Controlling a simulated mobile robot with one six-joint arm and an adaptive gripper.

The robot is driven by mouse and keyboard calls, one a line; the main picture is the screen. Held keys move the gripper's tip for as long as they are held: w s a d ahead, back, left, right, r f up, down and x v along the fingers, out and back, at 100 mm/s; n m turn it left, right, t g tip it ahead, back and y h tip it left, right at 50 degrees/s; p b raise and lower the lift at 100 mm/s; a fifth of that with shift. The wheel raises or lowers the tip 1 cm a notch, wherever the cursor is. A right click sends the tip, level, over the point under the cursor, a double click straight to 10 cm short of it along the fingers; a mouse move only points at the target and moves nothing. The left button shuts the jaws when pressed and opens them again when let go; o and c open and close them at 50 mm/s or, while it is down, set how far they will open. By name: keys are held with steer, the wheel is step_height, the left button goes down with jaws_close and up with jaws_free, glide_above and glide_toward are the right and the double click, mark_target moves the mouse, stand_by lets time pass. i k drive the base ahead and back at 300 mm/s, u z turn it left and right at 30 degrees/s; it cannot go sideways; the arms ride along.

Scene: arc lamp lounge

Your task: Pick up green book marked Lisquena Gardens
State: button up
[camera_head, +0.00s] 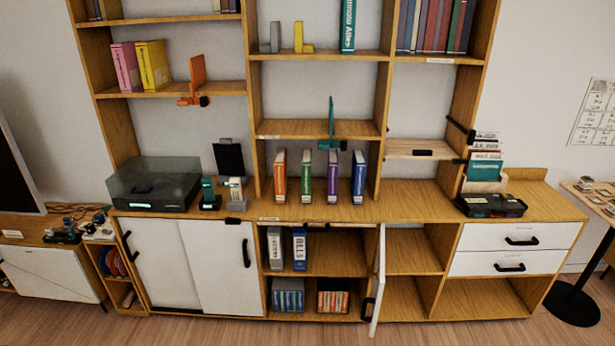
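A green book (306,177) stands upright on the wooden counter under the middle shelves. Its spine has a pale label, too small to read, so I cannot confirm the name Lisquena Gardens. An orange book (280,176) stands apart to its left. A purple book (333,177) and a blue book (358,178) stand to its right, with gaps between them. A tall teal book (348,25) stands on the upper middle shelf; its spine text is only partly readable. My gripper is not in view.
A turntable with a clear lid (153,184) sits on the counter at left. A teal bookend (331,125) hangs over the middle shelf edge. A white cabinet door (378,280) stands open below. Counter around the books is clear.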

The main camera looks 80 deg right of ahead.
mark_target(306, 159)
steer(key=z, duration=0.1)
steer(key=k, duration=1.25)
steer(key=z, duration=1.85)
steer(key=i, duration=0.75)
steer(key=z, duration=0.1)
